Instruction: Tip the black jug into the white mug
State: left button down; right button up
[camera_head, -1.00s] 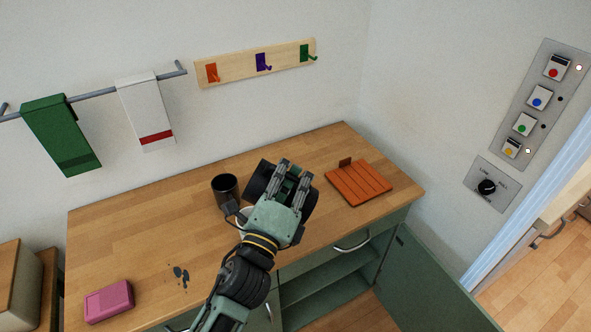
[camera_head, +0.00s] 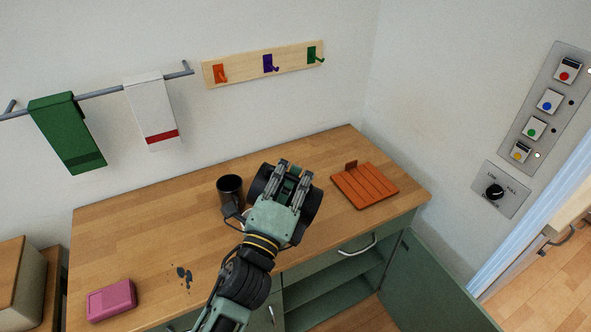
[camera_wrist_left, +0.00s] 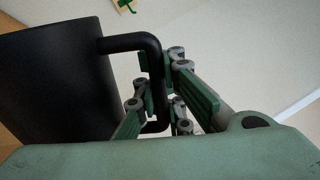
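The black jug (camera_head: 314,206) is mostly hidden behind my left gripper (camera_head: 287,178) in the head view, over the wooden counter. In the left wrist view the jug (camera_wrist_left: 55,85) fills the left side, and its handle (camera_wrist_left: 155,75) runs between my green finger pads. The left gripper looks shut on this handle. The jug's rim and contents are hidden, and I cannot tell exactly how far it is tilted. I cannot make out the white mug; it may be behind my left gripper. My right gripper is not in view.
An orange slatted board (camera_head: 366,188) lies to the right, a pink block (camera_head: 111,301) at front left. Dark spots (camera_head: 185,276) mark the wooden counter (camera_head: 140,230). A green cabinet door (camera_head: 430,285) hangs open below.

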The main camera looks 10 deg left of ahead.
aim_at(282, 181)
pick_arm(q)
jog(key=shift+a+n, duration=0.2)
jog(key=shift+n, duration=0.1)
dwell(0.5)
jog(key=shift+w+a+f+n+y+b, duration=0.15)
jog(key=shift+a+n+y+b, duration=0.15)
jog(key=shift+a+n+b, duration=0.25)
jog(key=shift+a+f+n, duration=0.1)
jog(key=shift+a+n, duration=0.05)
jog(key=shift+n, duration=0.1)
dwell(1.1)
jog(key=shift+w+a+f+n+t+y+b, duration=0.1)
jog(key=shift+a+f+n+t+y+b, duration=0.1)
jog(key=shift+a+n+b, duration=0.15)
jog(key=shift+a+f+n+t+y+b, duration=0.1)
jog(key=shift+a+n+y+b, duration=0.15)
jog(key=shift+n, duration=0.1)
jog(key=shift+a+n, duration=0.25)
jog(key=shift+n, duration=0.05)
dwell(0.9)
jog(key=shift+w+a+n+y, duration=0.15)
jog(key=shift+a+n+y, duration=0.1)
jog(key=shift+a+n, duration=0.4)
